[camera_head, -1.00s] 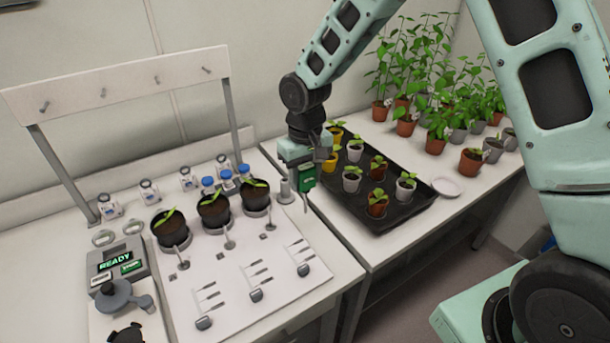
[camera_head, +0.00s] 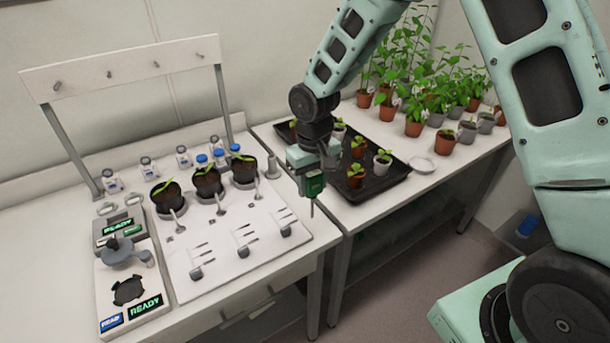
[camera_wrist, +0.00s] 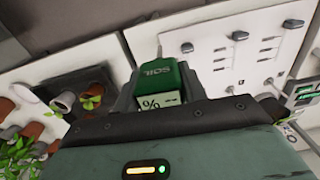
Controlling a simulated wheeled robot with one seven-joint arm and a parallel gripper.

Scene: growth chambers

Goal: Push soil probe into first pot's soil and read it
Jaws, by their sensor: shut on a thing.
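The soil probe (camera_head: 314,187) is a small green box with a thin prong pointing down. My gripper (camera_head: 311,174) is shut on it and holds it in the air near the right edge of the left bench. In the wrist view the probe (camera_wrist: 158,78) shows "SOIL" and a pale display with "%" and dashes. Three black pots with dark soil and a seedling each stand in a row on the left bench: a left pot (camera_head: 166,198), a middle pot (camera_head: 207,183) and a right pot (camera_head: 243,171). The probe is apart from all of them.
A small grey cylindrical stand (camera_head: 272,168) is right of the pots. Devices reading "READY" (camera_head: 146,305) are at left. A black tray (camera_head: 382,192) of small pots and taller plants fill the right bench.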

